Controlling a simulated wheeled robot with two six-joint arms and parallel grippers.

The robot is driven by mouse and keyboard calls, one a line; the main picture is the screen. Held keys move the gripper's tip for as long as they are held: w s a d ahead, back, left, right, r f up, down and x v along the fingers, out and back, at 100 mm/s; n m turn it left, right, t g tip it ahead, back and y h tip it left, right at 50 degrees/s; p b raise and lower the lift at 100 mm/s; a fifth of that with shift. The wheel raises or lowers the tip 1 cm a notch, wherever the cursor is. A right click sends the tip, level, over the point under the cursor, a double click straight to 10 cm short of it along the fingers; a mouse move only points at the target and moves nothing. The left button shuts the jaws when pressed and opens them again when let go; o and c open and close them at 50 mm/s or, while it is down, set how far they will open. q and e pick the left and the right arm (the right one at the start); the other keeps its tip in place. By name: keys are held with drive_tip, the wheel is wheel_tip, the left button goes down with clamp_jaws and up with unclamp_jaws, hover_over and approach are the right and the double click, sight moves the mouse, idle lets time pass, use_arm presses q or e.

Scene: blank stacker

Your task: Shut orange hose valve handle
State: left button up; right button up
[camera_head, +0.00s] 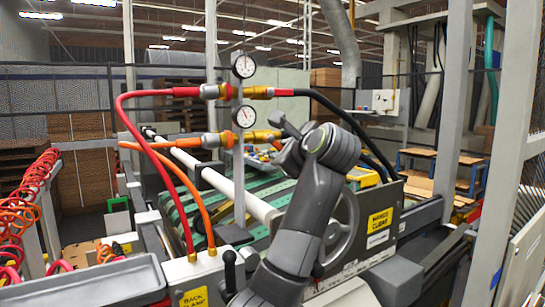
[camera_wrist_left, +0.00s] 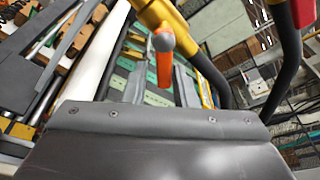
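The valve's handle cannot be made out in the head view. In the left wrist view an orange handle (camera_wrist_left: 164,66) hangs from a grey bolt on the yellow valve body (camera_wrist_left: 165,18), apart from the dark plate of my gripper below. My left gripper (camera_head: 278,125) is beside the lower valve's right end; I cannot tell if it touches. Its fingers are too unclear to show their opening. My right gripper is not in view.
A red hose (camera_head: 130,110) with its own valve runs just above. Two gauges (camera_head: 244,66) stand on the upright post (camera_head: 239,170). Black hoses (camera_head: 335,103) curve down behind my left arm. A dark panel with a handwheel (camera_head: 340,232) is close to the right of the forearm.

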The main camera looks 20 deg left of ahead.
use_arm(q)
drive_tip(key=s+d+r+m+g+y, duration=0.1)
drive_tip(key=s+d+m+g, duration=0.1)
drive_tip(key=s+d+m, duration=0.3)
drive_tip(key=shift+s+d+r+m+g, duration=0.2)
drive_tip(key=shift+s+m+g, duration=0.1)
drive_tip(key=shift+s+m, duration=0.95)
idle(0.5)
drive_tip(key=shift+a+f, duration=0.1)
